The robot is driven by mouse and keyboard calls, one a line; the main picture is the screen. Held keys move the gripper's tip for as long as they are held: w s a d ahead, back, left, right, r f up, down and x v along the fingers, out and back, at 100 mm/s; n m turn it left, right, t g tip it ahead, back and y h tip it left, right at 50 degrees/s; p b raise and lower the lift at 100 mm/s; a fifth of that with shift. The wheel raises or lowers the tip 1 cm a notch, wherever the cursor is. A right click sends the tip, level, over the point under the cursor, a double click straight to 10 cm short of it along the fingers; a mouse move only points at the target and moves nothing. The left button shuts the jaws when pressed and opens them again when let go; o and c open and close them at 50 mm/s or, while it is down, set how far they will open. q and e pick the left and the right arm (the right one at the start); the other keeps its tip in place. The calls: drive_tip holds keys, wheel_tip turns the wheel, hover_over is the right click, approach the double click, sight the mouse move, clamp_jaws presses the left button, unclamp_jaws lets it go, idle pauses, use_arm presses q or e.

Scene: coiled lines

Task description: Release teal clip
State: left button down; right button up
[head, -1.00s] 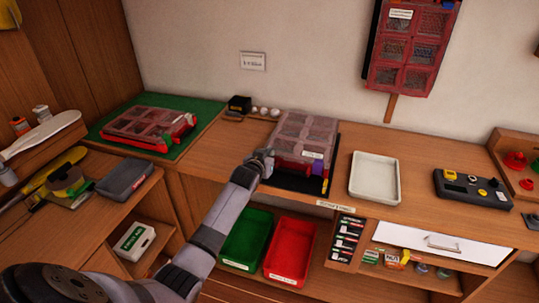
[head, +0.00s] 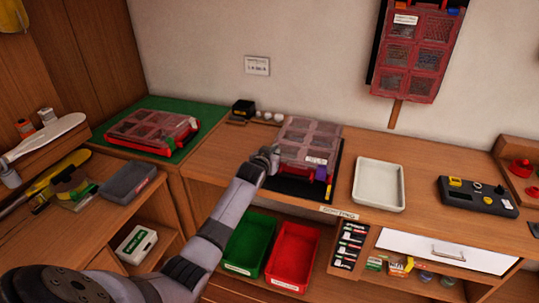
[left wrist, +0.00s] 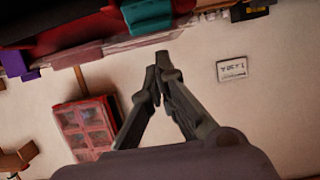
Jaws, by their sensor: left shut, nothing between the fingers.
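A red case (head: 307,136) with a clear compartment lid sits on a black mat (head: 302,189) on the bench. A purple clip (head: 321,173) is at its front right; it also shows in the left wrist view (left wrist: 14,62). That view is upside down. My right gripper is out of view.
A second red case (head: 150,130) lies on a green mat at left. A white tray (head: 379,185) stands right of the black mat. Green (head: 250,243) and red (head: 293,255) bins are below the bench front. Another case (head: 418,50) hangs on the wall.

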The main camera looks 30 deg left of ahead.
use_arm(q)
drive_tip(key=shift+s+d+r, duration=0.2)
drive_tip(key=shift+s+r, duration=0.3)
drive_tip(key=shift+r, duration=0.25)
drive_tip(key=b+v, duration=0.1)
drive_tip(key=v, duration=0.6)
drive_tip(key=shift+s, duration=0.4)
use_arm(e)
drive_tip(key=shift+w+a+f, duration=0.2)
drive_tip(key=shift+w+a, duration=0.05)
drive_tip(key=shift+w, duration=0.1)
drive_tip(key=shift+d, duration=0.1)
